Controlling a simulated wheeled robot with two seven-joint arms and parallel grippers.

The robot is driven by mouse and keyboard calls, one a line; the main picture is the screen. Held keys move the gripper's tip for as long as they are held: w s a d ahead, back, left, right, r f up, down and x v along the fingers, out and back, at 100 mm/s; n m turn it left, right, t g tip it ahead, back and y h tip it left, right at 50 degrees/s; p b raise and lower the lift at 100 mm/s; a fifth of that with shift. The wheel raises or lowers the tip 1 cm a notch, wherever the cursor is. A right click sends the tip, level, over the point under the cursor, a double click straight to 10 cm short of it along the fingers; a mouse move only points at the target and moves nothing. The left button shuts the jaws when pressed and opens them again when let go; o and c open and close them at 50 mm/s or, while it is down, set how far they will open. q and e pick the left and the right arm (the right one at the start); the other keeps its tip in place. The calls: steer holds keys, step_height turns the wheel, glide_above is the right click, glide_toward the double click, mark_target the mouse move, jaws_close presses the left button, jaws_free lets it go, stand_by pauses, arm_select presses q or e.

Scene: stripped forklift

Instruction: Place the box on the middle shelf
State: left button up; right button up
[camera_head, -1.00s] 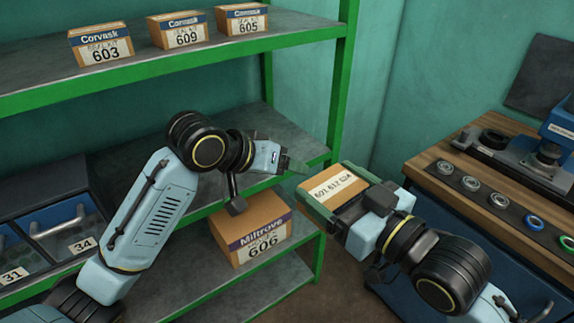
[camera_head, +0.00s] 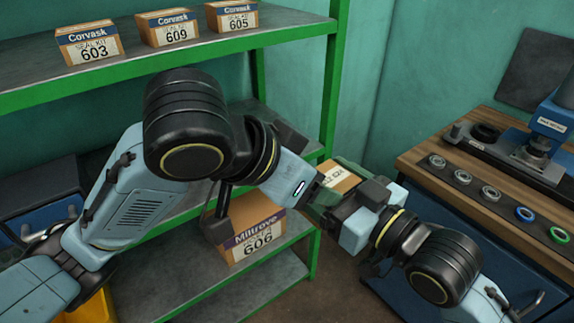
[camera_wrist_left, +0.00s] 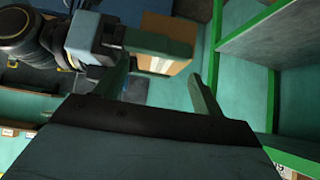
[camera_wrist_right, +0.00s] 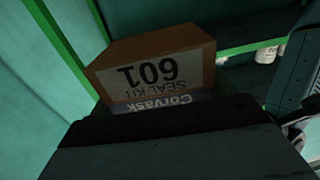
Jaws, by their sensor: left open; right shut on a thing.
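My right gripper (camera_head: 355,210) is shut on a small cardboard box (camera_head: 340,178), off the shelf front. The right wrist view shows this box (camera_wrist_right: 152,68) with a 601 seal kit label, upside down there. My left gripper (camera_head: 318,197) is open at the near side of the box. In the left wrist view its fingers (camera_wrist_left: 162,88) are spread, with the box (camera_wrist_left: 165,62) beyond the gap; contact cannot be told. The grey middle shelf (camera_head: 245,108) of the green rack is largely hidden behind my left arm.
Boxes 603 (camera_head: 88,43), 609 (camera_head: 168,28) and 605 (camera_head: 232,18) stand on the top shelf. A green rack post (camera_head: 333,90) stands close behind the held box. A workbench (camera_head: 430,180) is at right.

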arm_select(q)
steer(key=x, duration=0.6)
steer(key=shift+r, duration=0.1)
steer(key=c, duration=0.8)
arm_select(e)
steer(key=o, duration=1.1)
steer(key=shift+c, duration=0.2)
